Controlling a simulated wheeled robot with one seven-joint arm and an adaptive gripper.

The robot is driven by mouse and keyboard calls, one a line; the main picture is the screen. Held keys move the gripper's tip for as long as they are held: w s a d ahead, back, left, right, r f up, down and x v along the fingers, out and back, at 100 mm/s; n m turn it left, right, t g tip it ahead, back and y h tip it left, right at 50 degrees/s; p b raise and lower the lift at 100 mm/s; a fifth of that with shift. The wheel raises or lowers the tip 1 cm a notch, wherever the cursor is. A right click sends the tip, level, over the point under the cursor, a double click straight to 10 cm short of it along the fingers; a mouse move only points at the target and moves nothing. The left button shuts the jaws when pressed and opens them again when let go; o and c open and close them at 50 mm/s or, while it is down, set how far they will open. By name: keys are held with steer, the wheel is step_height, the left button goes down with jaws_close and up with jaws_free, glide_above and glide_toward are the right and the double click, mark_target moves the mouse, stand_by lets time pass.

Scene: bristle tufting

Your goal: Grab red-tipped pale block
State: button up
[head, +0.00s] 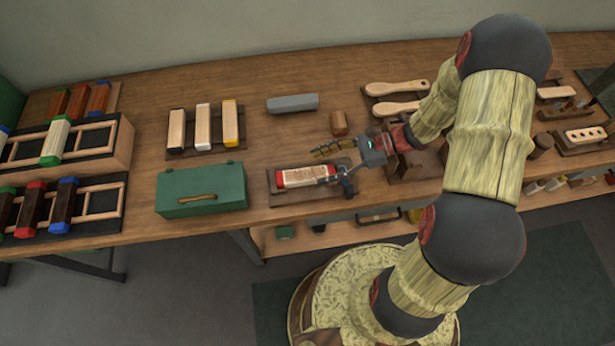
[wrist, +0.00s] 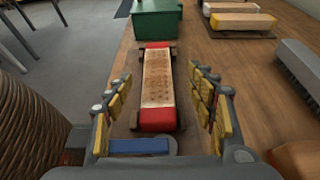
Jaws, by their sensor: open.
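The red-tipped pale block (head: 300,177) lies on a dark board (head: 284,198) near the front edge of the bench. In the wrist view the block (wrist: 157,85) runs away from me, with a red end near and a red end far, and rows of small holes along its pale top. My gripper (head: 341,163) is at the block's right end in the head view. In the wrist view my gripper (wrist: 160,105) is open, with yellow-padded fingers on either side of the block's near part and gaps between them. The block's right end is partly hidden by my gripper in the head view.
A green box (head: 202,190) stands left of the block. Behind it, several pale blocks with coloured ends (head: 202,126) lie on a board. A grey block (head: 292,103) and a small brown block (head: 339,123) lie farther back. Bare bench surrounds them.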

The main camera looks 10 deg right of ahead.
mark_target(300, 175)
steer(key=b+x, duration=0.2)
steer(key=x, duration=0.4)
steer(key=shift+s+f, duration=0.1)
steer(key=shift+s, duration=0.1)
steer(key=shift+c, duration=1.1)
steer(key=c, duration=1.1)
steer(key=shift+c, duration=0.3)
